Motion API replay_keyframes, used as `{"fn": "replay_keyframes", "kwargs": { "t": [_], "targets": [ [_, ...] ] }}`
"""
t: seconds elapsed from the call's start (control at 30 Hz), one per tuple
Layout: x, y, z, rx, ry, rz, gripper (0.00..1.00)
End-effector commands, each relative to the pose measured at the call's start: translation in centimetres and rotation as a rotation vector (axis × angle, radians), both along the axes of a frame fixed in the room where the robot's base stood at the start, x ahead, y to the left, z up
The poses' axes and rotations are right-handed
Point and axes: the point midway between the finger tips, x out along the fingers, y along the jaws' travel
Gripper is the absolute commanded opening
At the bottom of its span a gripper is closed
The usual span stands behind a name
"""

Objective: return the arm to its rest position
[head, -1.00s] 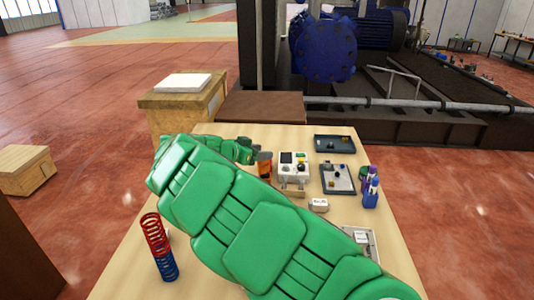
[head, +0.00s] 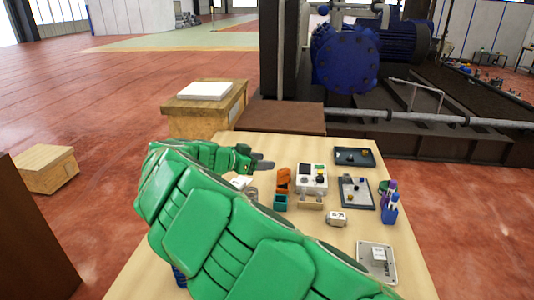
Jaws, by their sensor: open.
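My green arm crosses the table (head: 350,265) from the lower right. It bends at the left, and my gripper (head: 268,163) points right above the table's far left part. The fingers look small and grey, and no object shows between them. The gripper is apart from the white control box (head: 312,178) and the orange part (head: 283,177) to its right. My arm hides much of the table's left and near side.
A white plate (head: 377,262) lies near the right edge. A wooden crate (head: 206,110) stands behind the table.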

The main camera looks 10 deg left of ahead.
Motion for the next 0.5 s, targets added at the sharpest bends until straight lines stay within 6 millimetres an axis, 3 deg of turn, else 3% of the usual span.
{"fn": "replay_keyframes", "kwargs": {
  "t": [0.17, 0.33, 0.5],
  "targets": [
    [-0.1, -5.0, 1.8, 0.005, 0.043, -0.078, 0.50],
    [-1.9, -14.0, 4.3, 0.034, 0.149, -0.206, 0.50],
    [-5.6, -21.9, 5.4, 0.098, 0.282, -0.308, 0.50]
  ]
}}
